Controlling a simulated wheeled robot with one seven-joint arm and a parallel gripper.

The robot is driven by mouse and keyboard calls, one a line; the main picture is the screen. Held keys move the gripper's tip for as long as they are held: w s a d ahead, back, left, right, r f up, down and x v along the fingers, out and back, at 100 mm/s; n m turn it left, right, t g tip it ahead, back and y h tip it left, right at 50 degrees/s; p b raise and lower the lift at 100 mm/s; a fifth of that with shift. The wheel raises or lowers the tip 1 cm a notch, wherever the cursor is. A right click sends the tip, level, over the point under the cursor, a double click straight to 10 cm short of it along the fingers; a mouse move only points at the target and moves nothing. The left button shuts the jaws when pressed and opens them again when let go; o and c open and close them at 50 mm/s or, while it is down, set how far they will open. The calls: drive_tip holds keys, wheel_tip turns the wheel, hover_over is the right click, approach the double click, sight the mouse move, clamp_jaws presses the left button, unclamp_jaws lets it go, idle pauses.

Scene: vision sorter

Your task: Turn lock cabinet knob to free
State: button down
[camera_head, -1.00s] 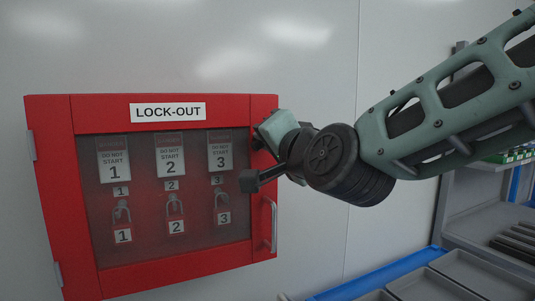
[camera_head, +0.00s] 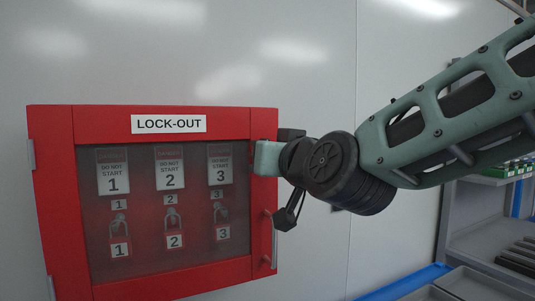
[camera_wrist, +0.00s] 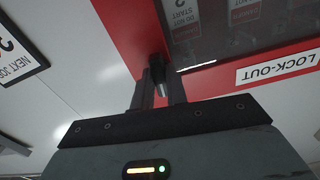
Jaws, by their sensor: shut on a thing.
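The red lock cabinet (camera_head: 52,200) hangs on the wall, labelled LOCK-OUT, its windowed door closed. It also shows in the wrist view (camera_wrist: 123,22). Its dark knob (camera_wrist: 157,68) sits on the red frame beside the window, between my fingers. My gripper (camera_wrist: 159,88) is shut on the knob. In the head view my gripper's teal body is at the cabinet's right edge, and the knob and fingertips are hidden. The knob's exact angle cannot be read.
A vertical door handle (camera_head: 273,240) is on the cabinet's right side, below my gripper. Numbered padlocks and tags are behind the window. A grey shelf rack (camera_head: 485,215) with trays stands at the right. A NEXT JOB sign (camera_wrist: 15,50) hangs on the wall.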

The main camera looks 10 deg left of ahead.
drive_tip(key=shift+n, duration=0.6)
drive_tip(key=c, duration=1.4)
unclamp_jaws()
